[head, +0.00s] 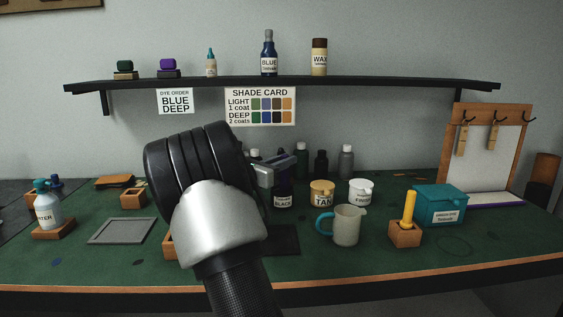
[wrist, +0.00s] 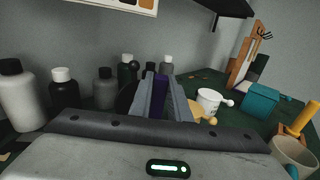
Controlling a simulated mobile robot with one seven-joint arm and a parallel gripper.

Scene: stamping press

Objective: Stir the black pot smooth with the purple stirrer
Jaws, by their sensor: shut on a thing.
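My gripper (head: 283,171) is in the middle of the head view, right at the black pot (head: 283,200), whose label reads BLACK. In the wrist view my gripper (wrist: 160,92) is shut on the purple stirrer (wrist: 160,88), which shows as a purple strip between the fingers. The gripper hides the stirrer's lower end and most of the pot's top. I cannot tell whether the stirrer is inside the pot or just above it.
Close right stand the TAN pot (head: 322,193), a white pot (head: 361,191) and a jug (head: 346,225). Several bottles (head: 321,163) stand behind. A yellow-handled tool in a wooden block (head: 405,235) and a teal box (head: 439,205) are farther right.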

